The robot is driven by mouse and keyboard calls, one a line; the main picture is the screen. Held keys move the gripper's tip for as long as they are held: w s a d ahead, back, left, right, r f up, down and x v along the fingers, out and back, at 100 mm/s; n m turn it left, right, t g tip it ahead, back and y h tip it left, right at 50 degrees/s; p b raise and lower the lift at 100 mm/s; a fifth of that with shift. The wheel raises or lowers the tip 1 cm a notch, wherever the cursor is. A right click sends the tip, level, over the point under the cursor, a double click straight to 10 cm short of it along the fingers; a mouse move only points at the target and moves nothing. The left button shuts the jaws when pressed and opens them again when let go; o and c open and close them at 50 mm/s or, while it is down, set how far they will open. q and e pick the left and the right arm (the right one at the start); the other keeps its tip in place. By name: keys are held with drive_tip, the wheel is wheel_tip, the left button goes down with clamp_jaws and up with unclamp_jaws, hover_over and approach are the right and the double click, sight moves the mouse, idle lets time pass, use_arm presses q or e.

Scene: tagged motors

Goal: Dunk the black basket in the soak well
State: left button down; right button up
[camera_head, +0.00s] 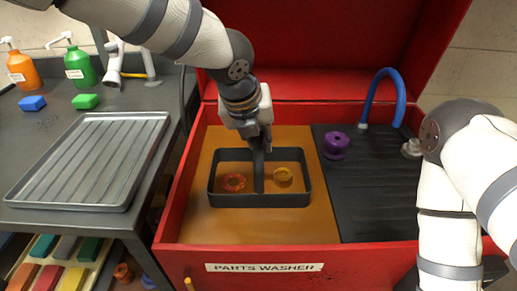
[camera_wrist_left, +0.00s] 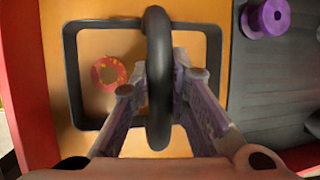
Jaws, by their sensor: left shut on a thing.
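The black basket (camera_head: 260,200) is an open rectangular frame with an upright handle across its middle. It is level at the soak well (camera_head: 292,226), a square of amber-brown liquid in the red parts washer; I cannot tell how deep its base lies. My left gripper (camera_head: 261,146) is shut on the handle from above. In the left wrist view the handle (camera_wrist_left: 158,60) stands between both fingers. My right arm is at the right; its gripper is out of view.
A purple spool (camera_head: 336,145) stands on the black ribbed drain board (camera_head: 372,195) right of the well, with a blue hose (camera_head: 372,90) behind. A ribbed metal tray (camera_head: 92,165) lies on the left bench, with orange (camera_head: 22,68) and green (camera_head: 79,66) bottles behind.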

use_arm(q)
wheel_tip(320, 180, up, 16)
idle(1.1)
idle(2.3)
